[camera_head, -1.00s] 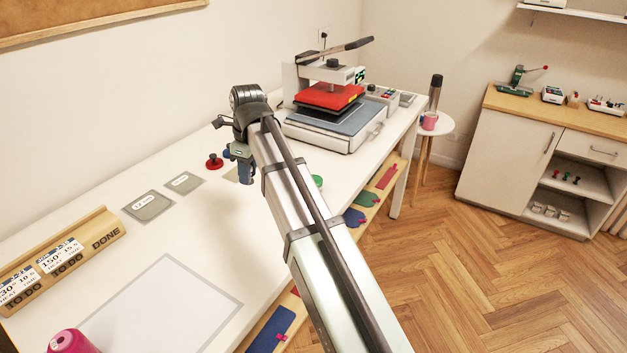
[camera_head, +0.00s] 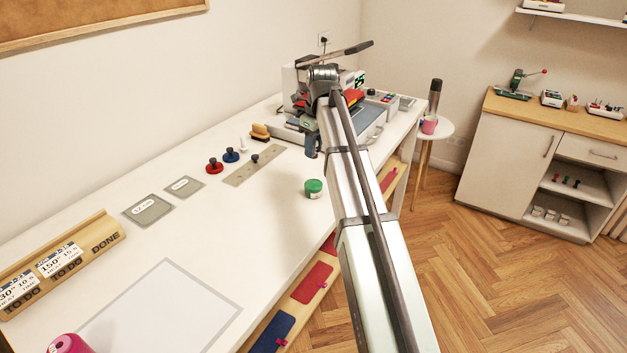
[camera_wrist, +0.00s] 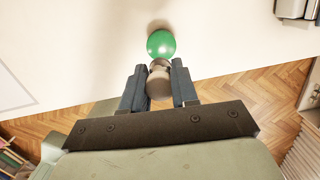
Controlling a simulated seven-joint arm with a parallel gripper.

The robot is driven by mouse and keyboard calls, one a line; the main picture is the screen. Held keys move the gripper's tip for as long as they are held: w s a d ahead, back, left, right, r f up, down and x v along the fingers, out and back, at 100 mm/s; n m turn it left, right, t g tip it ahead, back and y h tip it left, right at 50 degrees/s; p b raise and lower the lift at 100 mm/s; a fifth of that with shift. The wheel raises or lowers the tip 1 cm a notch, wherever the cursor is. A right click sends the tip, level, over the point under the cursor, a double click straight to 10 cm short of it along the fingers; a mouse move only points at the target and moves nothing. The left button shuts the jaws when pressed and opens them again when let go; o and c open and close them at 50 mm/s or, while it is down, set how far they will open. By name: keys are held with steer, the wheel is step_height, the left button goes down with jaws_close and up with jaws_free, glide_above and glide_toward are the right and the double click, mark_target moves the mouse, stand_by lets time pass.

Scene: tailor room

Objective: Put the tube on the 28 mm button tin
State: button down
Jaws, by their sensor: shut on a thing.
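In the wrist view my gripper (camera_wrist: 158,88) is shut on a small grey-brown rounded piece (camera_wrist: 159,75), which I take to be the tube. Its full shape is hidden, and it cannot be made out in the head view.
The heat press (camera_head: 374,116) stands at the table's far end. Red (camera_head: 214,166) and blue (camera_head: 231,155) knobbed pieces and a flat strip (camera_head: 240,173) lie left of the gripper. Two grey mats lie farther left.

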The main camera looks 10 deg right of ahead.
mark_target(312, 183)
steer(key=shift+f, duration=4.75)
steer(key=shift+f, duration=0.1)
steer(key=c, duration=0.9)
jaws_free()
steer(key=shift+o, duration=0.2)
steer(key=r, duration=0.8)
steer(key=s+d+r, duration=0.1)
steer(key=r, duration=0.3)
steer(key=shift+s+r, duration=0.1)
